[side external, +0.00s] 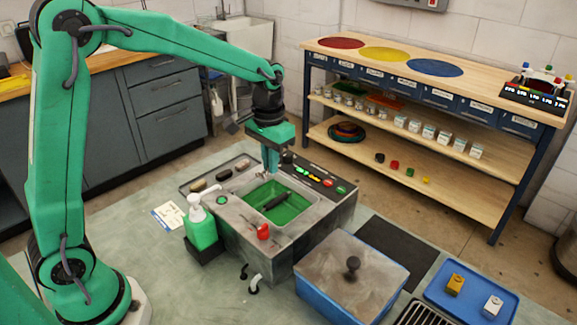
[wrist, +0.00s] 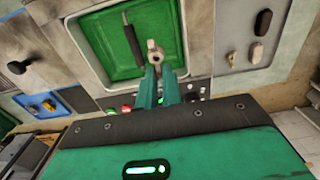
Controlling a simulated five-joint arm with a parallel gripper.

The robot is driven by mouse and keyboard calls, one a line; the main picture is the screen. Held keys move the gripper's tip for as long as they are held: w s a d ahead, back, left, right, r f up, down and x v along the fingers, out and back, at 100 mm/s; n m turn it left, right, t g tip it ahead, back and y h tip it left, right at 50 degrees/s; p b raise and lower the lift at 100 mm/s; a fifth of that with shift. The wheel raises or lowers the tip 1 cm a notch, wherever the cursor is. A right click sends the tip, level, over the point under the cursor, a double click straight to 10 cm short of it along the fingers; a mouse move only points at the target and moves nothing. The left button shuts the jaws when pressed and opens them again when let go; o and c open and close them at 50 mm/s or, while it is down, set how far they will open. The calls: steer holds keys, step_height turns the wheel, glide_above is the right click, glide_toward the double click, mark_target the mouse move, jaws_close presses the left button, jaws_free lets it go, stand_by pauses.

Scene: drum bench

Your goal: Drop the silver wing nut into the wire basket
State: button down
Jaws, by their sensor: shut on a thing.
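My gripper (wrist: 157,80) is shut on a small pale silver-grey piece with a hole, seemingly the silver wing nut (wrist: 154,52). In the wrist view the piece sticks out beyond the fingertips, above the near part of a green-lined basin (wrist: 93,35). In the side view my gripper (side external: 270,172) points down at the back of the same basin (side external: 290,232), and the held piece is too small to make out. A dark bar (side external: 277,201) lies across the basin. I cannot pick out a wire basket for certain in either view.
A green pump bottle (side external: 201,228) and a red knob (side external: 263,231) are at the basin's front left. A lidded blue box (side external: 352,270) stands to the right, beside a blue tray (side external: 440,296) with yellow and white pieces. A black mat (side external: 400,248) lies behind the box.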

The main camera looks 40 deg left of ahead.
steer(key=shift+f, duration=1.4)
steer(key=c, duration=1.5)
jaws_free()
steer(key=shift+r, duration=0.1)
step_height(320, 180, up, 7)
steer(key=shift+r, duration=0.3)
steer(key=shift+s+r, duration=0.1)
